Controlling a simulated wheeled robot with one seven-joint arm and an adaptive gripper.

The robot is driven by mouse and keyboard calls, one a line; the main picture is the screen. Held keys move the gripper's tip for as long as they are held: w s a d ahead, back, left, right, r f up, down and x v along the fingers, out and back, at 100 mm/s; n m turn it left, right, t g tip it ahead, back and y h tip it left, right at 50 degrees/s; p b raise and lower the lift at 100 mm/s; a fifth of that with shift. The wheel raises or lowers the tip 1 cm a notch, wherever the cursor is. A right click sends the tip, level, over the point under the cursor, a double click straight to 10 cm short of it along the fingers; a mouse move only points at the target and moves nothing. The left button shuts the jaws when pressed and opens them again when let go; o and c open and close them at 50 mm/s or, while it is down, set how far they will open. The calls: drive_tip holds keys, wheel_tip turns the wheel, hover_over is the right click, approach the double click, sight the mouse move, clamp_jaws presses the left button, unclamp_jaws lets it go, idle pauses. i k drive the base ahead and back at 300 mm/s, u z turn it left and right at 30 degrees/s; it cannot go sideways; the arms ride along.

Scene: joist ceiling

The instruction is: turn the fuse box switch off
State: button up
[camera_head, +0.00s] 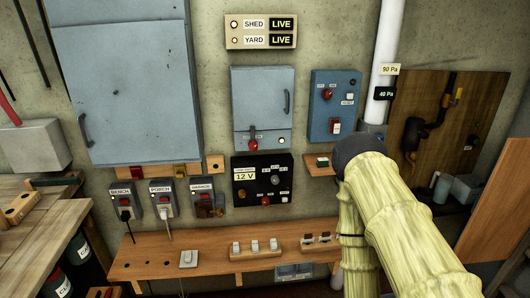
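A small grey-blue wall box (262,95) hangs in the middle, its door shut, with a dark handle at right. I take it to be the fuse box, but no readable label confirms it. A red-tipped switch (253,145) sits on its lower strip, beside a small label and a pale round lamp. The switch's exact position is too small to tell. My arm, in a pale yellow sleeve, comes in from the lower right and bends at a dark joint right of the box. My gripper is not in view.
A blue control box (333,118) with red controls hangs right of it, by a white pipe (388,55). Below are a black 12 V panel (242,190) and a wooden shelf (215,262) with switches. A large blue cabinet (125,80) stands left. The sign above (261,31) reads SHED LIVE, YARD LIVE.

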sight(253, 145)
drive_tip(key=z, duration=0.8)
drive_tip(key=i, duration=0.6)
drive_tip(key=u, duration=0.9)
